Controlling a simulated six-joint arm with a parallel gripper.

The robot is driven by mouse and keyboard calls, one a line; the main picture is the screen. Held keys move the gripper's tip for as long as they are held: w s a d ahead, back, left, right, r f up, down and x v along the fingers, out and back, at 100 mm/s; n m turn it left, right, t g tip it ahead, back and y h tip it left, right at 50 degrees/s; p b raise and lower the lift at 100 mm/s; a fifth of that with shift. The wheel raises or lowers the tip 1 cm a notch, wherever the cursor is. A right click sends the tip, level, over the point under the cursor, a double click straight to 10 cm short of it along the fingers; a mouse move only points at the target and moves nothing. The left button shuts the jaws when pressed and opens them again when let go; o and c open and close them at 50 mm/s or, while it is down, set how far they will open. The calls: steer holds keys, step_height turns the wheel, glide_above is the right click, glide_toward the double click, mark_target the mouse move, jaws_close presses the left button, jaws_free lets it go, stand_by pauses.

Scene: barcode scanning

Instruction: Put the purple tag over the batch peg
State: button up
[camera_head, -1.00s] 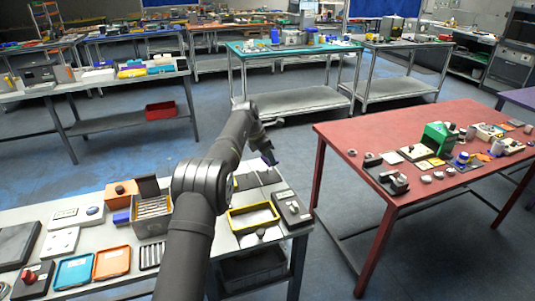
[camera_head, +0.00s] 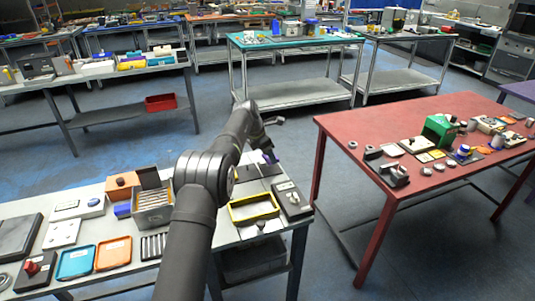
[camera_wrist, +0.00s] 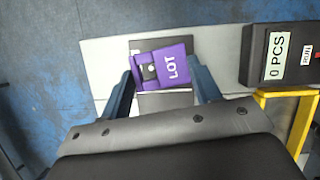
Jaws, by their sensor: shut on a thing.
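The purple tag (camera_wrist: 172,66), marked LOT, is between the two blue fingers of my gripper (camera_wrist: 162,72) in the wrist view. My gripper is shut on the tag by its sides. A dark opening near the tag's left end shows a small pale spot. I cannot tell whether the batch peg is inside that opening or below it. In the head view my gripper (camera_head: 268,156) is at the back right of the near bench; the tag is too small to make out there.
A dark counter box (camera_wrist: 278,55) reading 0 PCS stands to the right of the base. A yellow-rimmed tray (camera_wrist: 301,122) is just below it; the tray also shows in the head view (camera_head: 254,218). Blue floor lies beyond the bench edge. A red table (camera_head: 350,125) stands apart to the right.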

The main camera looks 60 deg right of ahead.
mark_target(266, 157)
steer(key=shift+f, duration=1.8)
stand_by(0.5)
steer(key=o, duration=1.1)
steer(key=shift+c, duration=0.2)
steer(key=v, duration=1.7)
steer(key=shift+r, duration=0.25)
steer(key=shift+d, duration=0.1)
